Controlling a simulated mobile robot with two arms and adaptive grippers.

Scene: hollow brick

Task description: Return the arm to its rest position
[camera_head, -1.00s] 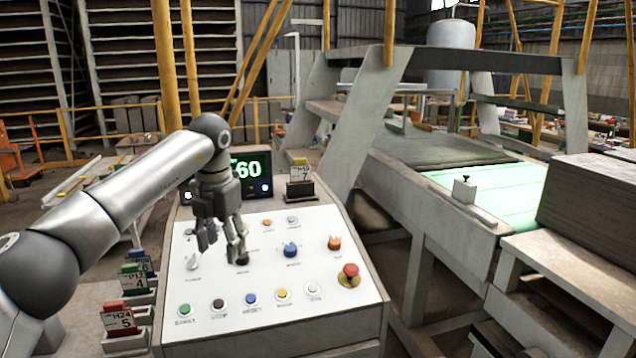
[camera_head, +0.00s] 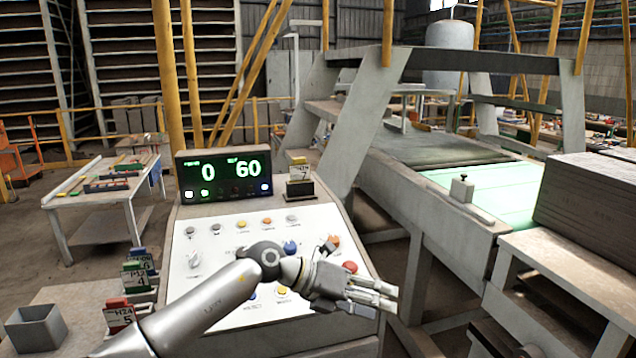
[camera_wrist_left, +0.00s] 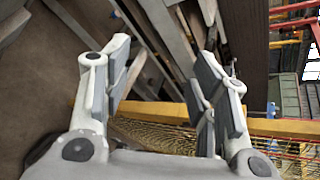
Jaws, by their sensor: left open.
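My left gripper (camera_head: 372,292) is in front of the lower right part of the control panel (camera_head: 215,262), pointing right. Its fingers are apart and nothing is between them. In the left wrist view the two fingers (camera_wrist_left: 160,95) also stand apart and empty. My left arm comes in from the bottom and covers part of the panel's lower buttons. The red button (camera_head: 350,267) shows just above the gripper. My right gripper is in neither view.
The display (camera_head: 222,175) reads 0 and 60 behind the panel. Tagged card holders (camera_head: 135,280) and a grey open box (camera_head: 36,328) stand at the left. A side table (camera_head: 95,190) stands further back.

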